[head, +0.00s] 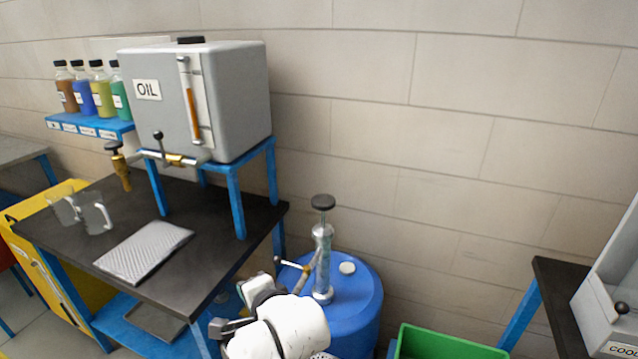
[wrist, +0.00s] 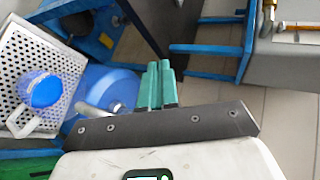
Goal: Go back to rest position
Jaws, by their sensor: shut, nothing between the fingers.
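My gripper (wrist: 160,80) shows in the wrist view as two green fingers pressed together, with nothing between them. In the head view my white arm (head: 278,330) is low in the middle, in front of the blue drum (head: 352,318) and right of the dark workbench (head: 215,265). The gripper's dark parts there are near the bench's front right corner, and its fingertips are hard to make out. The fingers hold no object and appear clear of the bench frame.
A grey oil tank (head: 235,100) stands on a blue stand on the bench. A hand pump (head: 322,260) rises from the drum. A green crate (head: 440,345) is right. A perforated tray (wrist: 35,60) shows in the wrist view.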

